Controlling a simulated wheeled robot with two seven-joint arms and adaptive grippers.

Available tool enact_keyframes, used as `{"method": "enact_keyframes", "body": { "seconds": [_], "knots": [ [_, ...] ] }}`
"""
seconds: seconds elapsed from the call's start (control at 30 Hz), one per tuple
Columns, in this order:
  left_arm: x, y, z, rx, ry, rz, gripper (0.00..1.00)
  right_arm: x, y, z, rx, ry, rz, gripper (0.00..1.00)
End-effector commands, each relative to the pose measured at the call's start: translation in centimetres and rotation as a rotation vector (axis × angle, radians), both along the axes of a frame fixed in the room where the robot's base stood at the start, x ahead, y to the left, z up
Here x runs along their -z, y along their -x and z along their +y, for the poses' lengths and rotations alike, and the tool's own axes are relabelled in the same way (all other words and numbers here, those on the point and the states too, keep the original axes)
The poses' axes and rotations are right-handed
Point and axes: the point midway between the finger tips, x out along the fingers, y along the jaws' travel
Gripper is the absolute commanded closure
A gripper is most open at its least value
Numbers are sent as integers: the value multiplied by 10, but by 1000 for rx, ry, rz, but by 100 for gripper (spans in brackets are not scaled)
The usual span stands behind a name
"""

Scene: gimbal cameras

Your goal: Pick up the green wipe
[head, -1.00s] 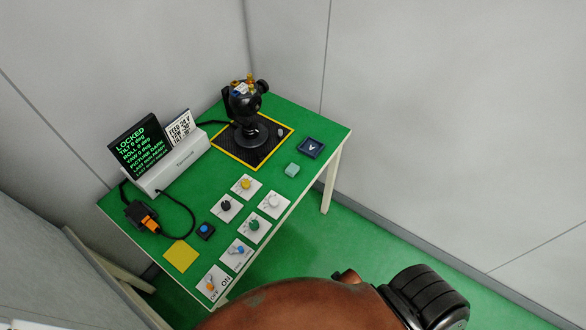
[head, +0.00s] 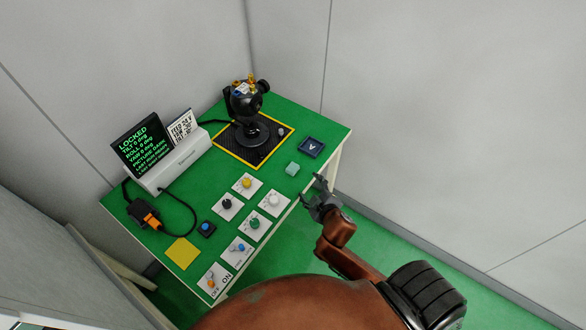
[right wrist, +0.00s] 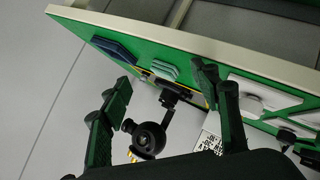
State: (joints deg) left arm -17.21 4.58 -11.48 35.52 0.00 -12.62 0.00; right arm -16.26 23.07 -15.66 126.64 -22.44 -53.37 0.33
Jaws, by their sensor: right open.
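The green wipe (head: 292,168) is a small pale green folded pad. It lies on the green table top near its right edge, between the dark blue tray and the white dial plate. In the right wrist view the wipe (right wrist: 164,71) shows near the table edge, between and beyond the fingers. My right gripper (head: 313,187) is open and empty, just off the table's right edge, to the lower right of the wipe and apart from it. My left gripper is not in view.
A dark blue tray (head: 310,147) marked V sits behind the wipe. A black gimbal camera (head: 247,108) stands on a yellow-edged mat. Several knob plates, including one with a white knob (head: 272,201), lie in front. A lit display (head: 141,145) stands left. Grey walls enclose the table.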

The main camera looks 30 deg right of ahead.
Motion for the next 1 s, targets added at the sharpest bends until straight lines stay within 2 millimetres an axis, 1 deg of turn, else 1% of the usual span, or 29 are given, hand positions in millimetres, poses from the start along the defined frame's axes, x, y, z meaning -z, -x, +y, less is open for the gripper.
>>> {"method": "enact_keyframes", "body": {
  "seconds": [0.03, 0.07, 0.1, 0.13, 0.17, 0.2, 0.27, 0.3, 0.37, 0.4, 0.43, 0.47, 0.5, 0.53, 0.57, 0.6, 0.67, 0.7, 0.77, 0.8, 0.83, 0.9, 1.0],
  "knots": [
    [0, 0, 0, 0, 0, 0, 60, -28, -27, 10, -78, 77, -85, 44],
    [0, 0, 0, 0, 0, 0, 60, -47, -43, 20, -134, 128, -143, 44],
    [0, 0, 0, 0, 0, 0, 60, -74, -63, 35, -217, 207, -224, 44],
    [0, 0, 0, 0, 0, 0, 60, -94, -77, 50, -289, 270, -288, 44],
    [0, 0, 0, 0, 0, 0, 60, -116, -89, 68, -370, 343, -355, 44],
    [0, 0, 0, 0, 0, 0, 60, -141, -102, 95, -487, 443, -440, 44],
    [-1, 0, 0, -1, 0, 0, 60, -168, -111, 138, -670, 597, -549, 44],
    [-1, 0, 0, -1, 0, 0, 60, -178, -112, 165, -798, 702, -607, 44],
    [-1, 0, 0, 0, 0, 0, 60, -180, -108, 200, -996, 864, -669, 44],
    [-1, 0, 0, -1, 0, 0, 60, -174, -104, 217, -1130, 973, -690, 44],
    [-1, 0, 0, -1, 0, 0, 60, -165, -100, 225, -1233, 1053, -695, 44],
    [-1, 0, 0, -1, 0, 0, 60, -154, -96, 230, -1334, 1136, -687, 44],
    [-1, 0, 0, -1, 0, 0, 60, -137, -92, 228, -1469, 1243, -660, 44],
    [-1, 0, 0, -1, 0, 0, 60, -123, -90, 222, -1566, 1321, -626, 44],
    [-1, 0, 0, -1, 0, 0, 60, -108, -88, 211, -1658, 1394, -581, 44],
    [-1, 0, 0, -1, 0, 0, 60, -91, -88, 190, -1773, 1484, -505, 44],
    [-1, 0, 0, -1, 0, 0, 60, -70, -88, 151, -1922, 1595, -365, 44],
    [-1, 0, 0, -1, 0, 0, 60, -60, -89, 121, -2003, 1654, -262, 44],
    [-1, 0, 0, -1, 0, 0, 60, -52, -90, 77, -2098, 1718, -110, 44],
    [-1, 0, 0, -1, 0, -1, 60, -50, -90, 52, -2144, 1746, -19, 44],
    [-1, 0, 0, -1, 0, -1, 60, -48, -89, 36, -2172, 1759, 39, 44],
    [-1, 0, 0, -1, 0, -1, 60, -49, -89, 7, -2213, 1779, 144, 44],
    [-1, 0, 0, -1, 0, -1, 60, -48, -88, -14, -2241, 1788, 222, 44]
  ]
}}
